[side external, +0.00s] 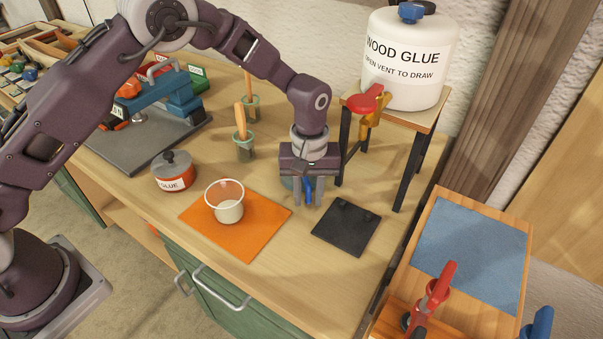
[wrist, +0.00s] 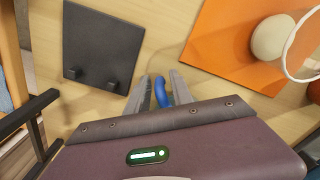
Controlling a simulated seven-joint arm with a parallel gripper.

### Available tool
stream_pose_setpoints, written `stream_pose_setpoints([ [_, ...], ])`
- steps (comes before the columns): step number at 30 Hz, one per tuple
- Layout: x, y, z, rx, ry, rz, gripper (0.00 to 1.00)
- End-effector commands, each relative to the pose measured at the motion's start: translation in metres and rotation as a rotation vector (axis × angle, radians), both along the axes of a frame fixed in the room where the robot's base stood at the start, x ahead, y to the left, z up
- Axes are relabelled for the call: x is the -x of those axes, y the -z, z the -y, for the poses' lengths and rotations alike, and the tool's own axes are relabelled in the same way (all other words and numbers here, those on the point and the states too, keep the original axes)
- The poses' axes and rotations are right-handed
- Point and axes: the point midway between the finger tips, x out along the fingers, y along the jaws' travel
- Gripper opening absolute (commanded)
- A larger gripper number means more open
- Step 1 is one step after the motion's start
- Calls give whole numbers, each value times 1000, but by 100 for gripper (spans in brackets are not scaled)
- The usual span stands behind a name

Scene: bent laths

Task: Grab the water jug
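A blue handle (side external: 308,186) shows between the fingers of my gripper (side external: 308,199) at the middle of the bench. A small greyish-blue part (side external: 288,184) shows just left of and behind the fingers. It may belong to the same vessel, but my gripper hides most of it, so I cannot confirm that it is the water jug. In the wrist view the curved blue handle (wrist: 161,92) lies between the two grey fingers of my gripper (wrist: 158,76). The fingers stand apart on either side of the handle, with narrow gaps, and look open.
A black plate with pegs (side external: 346,227) lies close right. An orange mat (side external: 258,231) with a clear cup (side external: 226,207) lies left. A glue pot (side external: 174,172) stands farther left. The glue jug stand (side external: 443,99) rises close behind on the right.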

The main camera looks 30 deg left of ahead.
Motion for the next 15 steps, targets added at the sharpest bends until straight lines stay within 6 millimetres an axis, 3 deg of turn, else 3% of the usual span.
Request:
stream_pose_setpoints([
  [1,0,0,0,0,0,0,15],
  [3,0,0,0,0,0,0,2],
  [4,0,0,0,0,0,0,0],
  [15,0,0,0,0,0,0,0],
])
